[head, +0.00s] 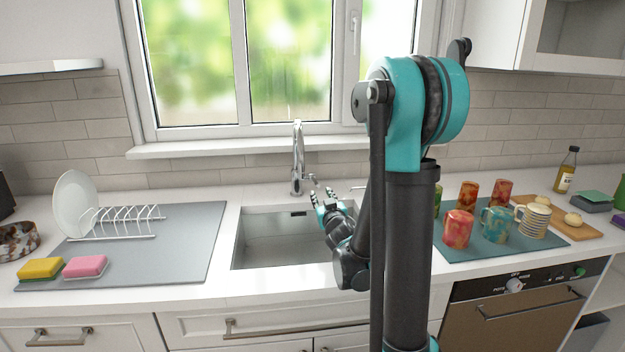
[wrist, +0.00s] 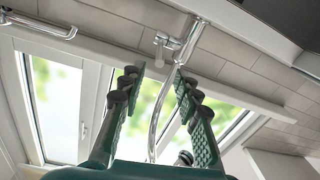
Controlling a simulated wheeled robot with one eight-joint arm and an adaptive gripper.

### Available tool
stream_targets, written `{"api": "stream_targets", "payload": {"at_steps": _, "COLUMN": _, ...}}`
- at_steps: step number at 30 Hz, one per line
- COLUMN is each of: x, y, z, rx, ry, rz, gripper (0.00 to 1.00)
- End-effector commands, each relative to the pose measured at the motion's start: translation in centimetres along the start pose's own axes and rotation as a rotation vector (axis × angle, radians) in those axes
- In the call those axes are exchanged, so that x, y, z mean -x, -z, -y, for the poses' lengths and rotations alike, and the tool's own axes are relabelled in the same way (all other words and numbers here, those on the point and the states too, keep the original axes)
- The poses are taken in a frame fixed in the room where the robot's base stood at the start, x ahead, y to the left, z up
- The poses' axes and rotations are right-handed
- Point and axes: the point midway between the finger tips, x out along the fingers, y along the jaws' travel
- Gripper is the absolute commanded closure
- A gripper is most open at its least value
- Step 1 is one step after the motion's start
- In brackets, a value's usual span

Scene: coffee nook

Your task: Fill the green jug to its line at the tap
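The chrome tap (head: 298,160) stands behind the sink (head: 285,250), below the window. My gripper (head: 321,194) is over the sink's back right part, just right of the tap's base. In the wrist view my gripper (wrist: 158,78) is open, its two dark green fingers apart with nothing held. The tap (wrist: 160,105) shows between and beyond the fingers in that view; I cannot tell whether they touch it. No water shows running. I see no clear green jug. A sliver of something green (head: 437,203) shows beside my arm, mostly hidden; I cannot tell what it is.
A grey mat (head: 185,255) at left holds a dish rack (head: 120,218) with a plate, and two sponges. Right of my arm, several patterned mugs (head: 459,229) stand on a teal mat (head: 455,252). A wooden board (head: 577,225) and a bottle (head: 567,172) are farther right. The visible sink basin is empty.

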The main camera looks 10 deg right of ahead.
Motion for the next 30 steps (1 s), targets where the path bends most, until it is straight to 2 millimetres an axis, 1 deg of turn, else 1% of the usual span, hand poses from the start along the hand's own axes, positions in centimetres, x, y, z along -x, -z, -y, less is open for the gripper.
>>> {"api": "stream_targets", "payload": {"at_steps": 1, "x": -1.1, "y": 0.0, "z": 0.0, "rx": 0.000, "ry": 0.000, "rz": 0.000, "gripper": 0.68}}
{"api": "stream_targets", "payload": {"at_steps": 9, "x": -6.6, "y": 0.0, "z": 0.0, "rx": 0.000, "ry": -0.001, "rz": 0.001, "gripper": 0.68}}
{"api": "stream_targets", "payload": {"at_steps": 15, "x": -10.4, "y": 0.0, "z": 0.0, "rx": 0.000, "ry": -0.001, "rz": 0.001, "gripper": 0.68}}
{"api": "stream_targets", "payload": {"at_steps": 18, "x": -11.9, "y": 0.0, "z": 0.0, "rx": 0.001, "ry": -0.001, "rz": 0.001, "gripper": 0.68}}
{"api": "stream_targets", "payload": {"at_steps": 21, "x": -13.2, "y": 0.0, "z": -0.1, "rx": 0.000, "ry": -0.001, "rz": 0.001, "gripper": 0.68}}
{"api": "stream_targets", "payload": {"at_steps": 24, "x": -13.9, "y": 0.0, "z": -0.1, "rx": 0.000, "ry": -0.001, "rz": 0.001, "gripper": 0.68}}
{"api": "stream_targets", "payload": {"at_steps": 30, "x": -14.3, "y": 0.0, "z": -0.1, "rx": 0.000, "ry": -0.001, "rz": 0.001, "gripper": 0.68}}
